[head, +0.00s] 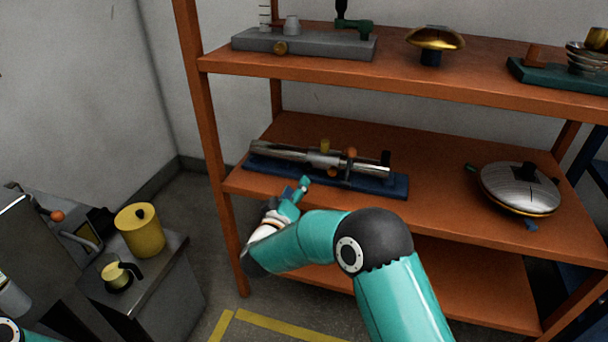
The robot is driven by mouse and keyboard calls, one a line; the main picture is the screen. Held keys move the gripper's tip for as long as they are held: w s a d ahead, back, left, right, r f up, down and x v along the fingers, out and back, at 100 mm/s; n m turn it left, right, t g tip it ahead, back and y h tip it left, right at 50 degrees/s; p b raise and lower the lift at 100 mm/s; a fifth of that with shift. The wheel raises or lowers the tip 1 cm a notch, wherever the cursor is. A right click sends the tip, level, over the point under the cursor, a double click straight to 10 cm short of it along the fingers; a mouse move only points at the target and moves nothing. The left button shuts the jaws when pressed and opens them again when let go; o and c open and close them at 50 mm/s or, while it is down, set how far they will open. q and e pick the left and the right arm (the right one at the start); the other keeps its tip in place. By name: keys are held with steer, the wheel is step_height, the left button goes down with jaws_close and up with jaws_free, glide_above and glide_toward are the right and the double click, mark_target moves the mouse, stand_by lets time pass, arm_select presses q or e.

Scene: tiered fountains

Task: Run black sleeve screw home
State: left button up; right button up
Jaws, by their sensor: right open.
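A device with a chrome tube (285,152) lies along a blue base (395,186) on the middle orange shelf. A small black piece (386,157) stands up at the tube's right end; it may be the black sleeve screw, but it is too small to tell how far in it sits. A brass knob (325,146) and an orange knob (351,153) stand near the tube's middle. My right gripper (297,188) is open just in front of the base's front edge, left of its middle, well left of the black piece. No object shows between its fingers. My left gripper is out of view.
A round metal lidded pan (519,188) sits at the right of the same shelf (440,170). The upper shelf (480,88) carries several devices above. A grey cabinet (165,262) with a yellow canister (140,229) stands at lower left.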

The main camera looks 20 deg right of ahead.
mark_target(305, 169)
steer(key=b+x, duration=0.1)
steer(key=x, duration=0.7)
jaws_close()
